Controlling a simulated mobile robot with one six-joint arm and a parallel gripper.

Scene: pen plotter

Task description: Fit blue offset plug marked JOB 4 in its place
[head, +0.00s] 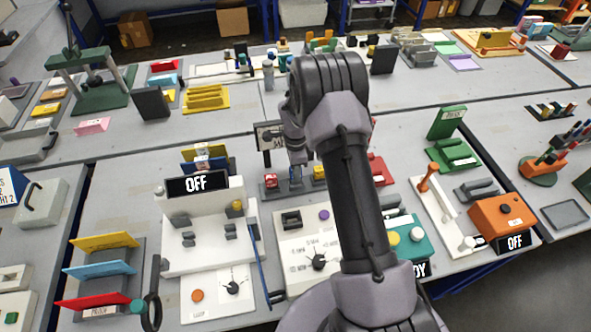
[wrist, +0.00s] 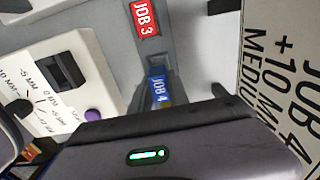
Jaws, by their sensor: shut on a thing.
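The blue plug marked JOB 4 (wrist: 158,88) is between my gripper's fingers in the wrist view, its label facing up. My gripper (head: 296,165) is shut on it, over the row of plugs in the head view. A red plug marked JOB 3 (wrist: 145,17) sits on the grey rack beside it; it also shows in the head view (head: 271,181). The white offset panel (head: 290,245) stands in front, with a dark rectangular socket (head: 291,219), a purple button (head: 323,215) and a dial (head: 318,262). The socket also shows in the wrist view (wrist: 66,70).
A card reading JOB 4 +10 MM MEDIUM (wrist: 285,60) stands close at the right in the wrist view. A yellow plug (head: 319,172) is right of the gripper. A white machine with an OFF display (head: 198,184) stands left of the panel. My arm hides the panel's right side.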

